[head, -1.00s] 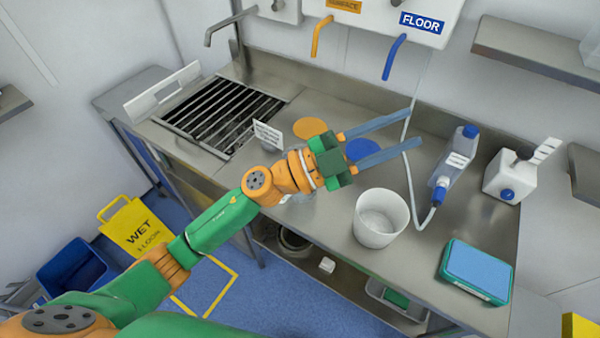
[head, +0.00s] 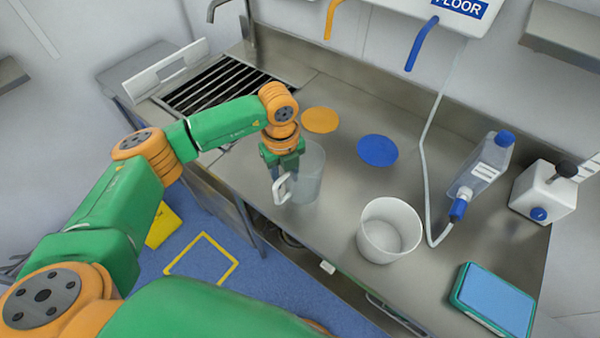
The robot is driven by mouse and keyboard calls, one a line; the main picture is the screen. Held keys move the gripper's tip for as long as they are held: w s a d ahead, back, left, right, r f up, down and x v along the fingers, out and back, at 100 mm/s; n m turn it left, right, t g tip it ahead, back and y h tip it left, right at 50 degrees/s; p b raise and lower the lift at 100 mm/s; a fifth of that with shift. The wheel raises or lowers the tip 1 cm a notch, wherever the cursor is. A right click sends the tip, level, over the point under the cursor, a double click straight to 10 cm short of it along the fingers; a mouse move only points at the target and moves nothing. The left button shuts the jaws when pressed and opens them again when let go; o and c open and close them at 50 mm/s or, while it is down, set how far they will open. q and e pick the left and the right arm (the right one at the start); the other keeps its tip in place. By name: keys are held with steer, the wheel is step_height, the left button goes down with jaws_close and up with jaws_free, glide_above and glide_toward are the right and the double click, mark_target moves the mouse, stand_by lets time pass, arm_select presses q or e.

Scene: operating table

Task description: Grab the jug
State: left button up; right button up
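The jug (head: 312,178) is a translucent, greyish vessel standing upright on the steel counter near its front edge. Its white handle (head: 281,190) faces the front left. My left gripper (head: 284,172) points down at the handle side of the jug, just above or around the handle. Its blue-grey fingers are mostly hidden by the green gripper body and the handle, so I cannot tell whether they touch it or how wide they are. My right gripper is not in view.
A white bucket (head: 389,231) stands right of the jug. An orange disc (head: 320,120) and a blue disc (head: 377,150) lie behind. A clear bottle (head: 484,165) with a hose, a white container (head: 543,192) and a teal box (head: 493,300) are at the right. A sink grate (head: 215,90) is behind left.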

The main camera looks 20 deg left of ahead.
arm_select(q)
steer(key=shift+f, duration=0.25)
steer(key=shift+r, duration=0.1)
jaws_close()
stand_by(1.1)
